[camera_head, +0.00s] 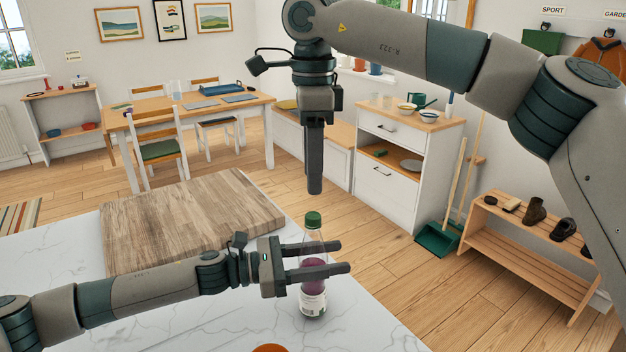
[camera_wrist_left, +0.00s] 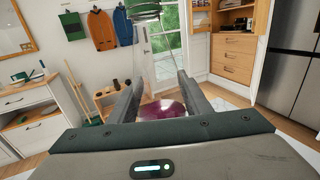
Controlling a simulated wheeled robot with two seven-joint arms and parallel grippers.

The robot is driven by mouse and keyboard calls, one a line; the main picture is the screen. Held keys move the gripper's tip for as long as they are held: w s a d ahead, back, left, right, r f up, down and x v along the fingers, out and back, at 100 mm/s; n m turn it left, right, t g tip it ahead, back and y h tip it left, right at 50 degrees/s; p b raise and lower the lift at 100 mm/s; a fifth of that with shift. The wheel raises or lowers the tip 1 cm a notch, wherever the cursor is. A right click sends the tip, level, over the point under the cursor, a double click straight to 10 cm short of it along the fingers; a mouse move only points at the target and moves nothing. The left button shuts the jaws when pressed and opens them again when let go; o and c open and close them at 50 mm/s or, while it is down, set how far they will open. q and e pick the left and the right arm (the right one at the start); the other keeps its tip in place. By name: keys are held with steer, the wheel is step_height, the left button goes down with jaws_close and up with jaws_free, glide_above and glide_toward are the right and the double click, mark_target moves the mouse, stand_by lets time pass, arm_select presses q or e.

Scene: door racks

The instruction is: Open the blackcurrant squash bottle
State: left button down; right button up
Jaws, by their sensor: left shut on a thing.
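The blackcurrant squash bottle (camera_head: 313,303) stands upright on the white marble counter. It is clear, with purple liquid, a pale label and a green cap (camera_head: 313,219) on top. My left gripper (camera_head: 343,257) is shut on the bottle's body from the left, a finger on either side. In the left wrist view the purple liquid of the bottle (camera_wrist_left: 163,111) shows between the fingers (camera_wrist_left: 158,88), and the green cap (camera_wrist_left: 146,9) is at the top edge. My right gripper (camera_head: 315,190) points down just above the cap, apparently apart from it; its fingers overlap, hiding any gap.
A wooden board (camera_head: 190,215) lies on the marble counter (camera_head: 240,318) behind my left arm. An orange round thing (camera_head: 270,348) shows at the bottom edge. The counter's right edge is close to the bottle, with open floor beyond.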

steer(key=m, duration=0.4)
steer(key=shift+m, duration=0.4)
steer(key=m, duration=1.7)
steer(key=shift+m, duration=0.3)
steer(key=m, duration=0.4)
steer(key=shift+m, duration=0.3)
steer(key=m, duration=0.7)
steer(key=shift+m, duration=0.4)
